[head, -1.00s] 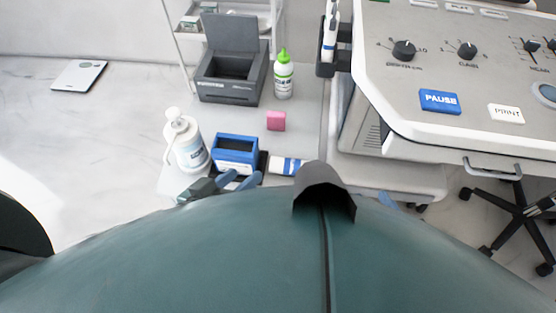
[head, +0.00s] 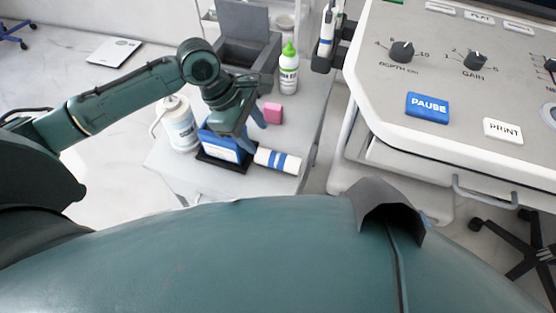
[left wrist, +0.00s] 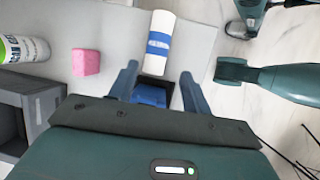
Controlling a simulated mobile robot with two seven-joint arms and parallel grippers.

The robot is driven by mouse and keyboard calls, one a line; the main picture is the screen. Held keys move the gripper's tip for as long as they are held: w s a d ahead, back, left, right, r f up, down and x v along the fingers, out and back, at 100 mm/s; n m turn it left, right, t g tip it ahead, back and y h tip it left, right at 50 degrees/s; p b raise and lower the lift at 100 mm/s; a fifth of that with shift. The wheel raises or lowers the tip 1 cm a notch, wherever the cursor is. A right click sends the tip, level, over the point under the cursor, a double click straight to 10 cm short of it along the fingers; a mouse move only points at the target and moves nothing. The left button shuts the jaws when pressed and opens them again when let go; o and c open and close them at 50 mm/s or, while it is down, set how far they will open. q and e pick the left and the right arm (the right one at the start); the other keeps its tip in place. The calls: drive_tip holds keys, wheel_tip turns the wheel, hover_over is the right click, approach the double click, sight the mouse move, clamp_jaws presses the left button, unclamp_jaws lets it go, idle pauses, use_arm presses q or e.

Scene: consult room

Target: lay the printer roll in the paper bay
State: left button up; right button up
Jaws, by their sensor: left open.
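The printer roll (head: 278,160), a white cylinder with blue bands, lies on the trolley top at the right of a blue box. It also shows in the left wrist view (left wrist: 159,30), just beyond the fingertips. The paper bay (head: 232,52) is the open well of a dark grey printer with its lid raised, at the back of the trolley; part of the printer shows at the left of the wrist view (left wrist: 40,88). My left gripper (head: 256,137) is open and empty, fingers pointing down above the blue box and close to the roll's left end.
The blue box (head: 222,148) sits in a black tray under my left gripper. A pink block (head: 272,113), a green-capped bottle (head: 289,70) and a white pump bottle (head: 180,127) stand nearby. The console (head: 450,150) borders the trolley's right. Bare trolley top lies around the pink block.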

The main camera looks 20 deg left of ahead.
use_arm(q)
drive_tip(key=b+x, duration=0.1)
drive_tip(key=x, duration=0.4)
drive_tip(key=shift+d+f, duration=0.3)
drive_tip(key=shift+f, duration=0.15)
drive_tip(key=b+x, duration=0.1)
drive_tip(key=x, duration=0.1)
drive_tip(key=b+x, duration=0.1)
drive_tip(key=x, duration=0.2)
drive_tip(key=shift+w+d+r+b, duration=0.15)
drive_tip(key=shift+d+b, duration=0.1)
drive_tip(key=shift+b, duration=0.15)
use_arm(e)
drive_tip(key=shift+n+g+y, duration=0.3)
drive_tip(key=shift+n, duration=0.6)
drive_tip(key=f, duration=0.1)
drive_tip(key=w+a+f, duration=0.1)
drive_tip(key=f, duration=0.3)
drive_tip(key=shift+w+a, duration=0.2)
drive_tip(key=shift+a, duration=0.2)
drive_tip(key=shift+r, duration=0.1)
use_arm(q)
drive_tip(key=shift+p, duration=0.4)
use_arm(e)
drive_tip(key=shift+s+r, duration=0.15)
drive_tip(key=shift+s, duration=0.05)
use_arm(q)
drive_tip(key=shift+c, duration=0.6)
